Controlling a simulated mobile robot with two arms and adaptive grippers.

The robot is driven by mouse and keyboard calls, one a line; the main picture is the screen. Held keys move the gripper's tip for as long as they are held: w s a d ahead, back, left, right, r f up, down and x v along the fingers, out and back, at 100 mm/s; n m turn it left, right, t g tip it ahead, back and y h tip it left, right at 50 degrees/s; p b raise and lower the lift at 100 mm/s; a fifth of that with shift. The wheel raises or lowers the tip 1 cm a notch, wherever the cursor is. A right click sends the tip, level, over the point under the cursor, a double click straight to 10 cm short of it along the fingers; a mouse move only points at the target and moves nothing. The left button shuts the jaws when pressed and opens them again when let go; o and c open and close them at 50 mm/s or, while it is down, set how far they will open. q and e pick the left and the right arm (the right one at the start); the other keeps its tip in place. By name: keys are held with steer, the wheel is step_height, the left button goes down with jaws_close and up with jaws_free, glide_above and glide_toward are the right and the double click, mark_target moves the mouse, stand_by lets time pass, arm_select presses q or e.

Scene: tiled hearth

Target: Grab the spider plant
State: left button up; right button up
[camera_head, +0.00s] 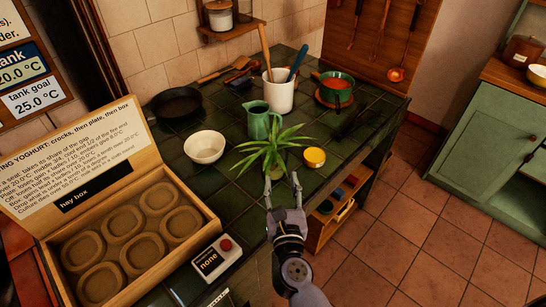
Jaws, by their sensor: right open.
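The spider plant (271,146) stands on the dark green tiled hearth, near its front edge. It has long green leaves spreading outward, and its base is mostly hidden by leaves and by my gripper. My right gripper (282,179) is open just in front of the plant, with its fingers pointing at it and one on each side. I cannot tell whether the fingertips touch it. My left gripper is not in view.
A cream crock (280,94) with utensils is farther back. The hay box (130,240) fills the left front.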

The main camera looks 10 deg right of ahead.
steer(key=p, duration=0.1)
glide_toward(274, 148)
steer(key=w+d, duration=0.1)
steer(key=w, duration=0.4)
steer(key=shift+d, duration=0.2)
steer(key=shift+w+p, duration=0.35)
steer(key=shift+w, duration=0.45)
steer(key=w, duration=0.3)
steer(key=shift+w, duration=0.3)
steer(key=shift+w+d+p, duration=0.1)
steer(key=shift+w+p, duration=0.2)
steer(key=shift+w, duration=0.15)
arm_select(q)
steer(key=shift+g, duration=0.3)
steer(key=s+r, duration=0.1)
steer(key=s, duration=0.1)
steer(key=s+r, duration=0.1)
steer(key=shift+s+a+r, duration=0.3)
arm_select(e)
steer(key=shift+c, duration=0.5)
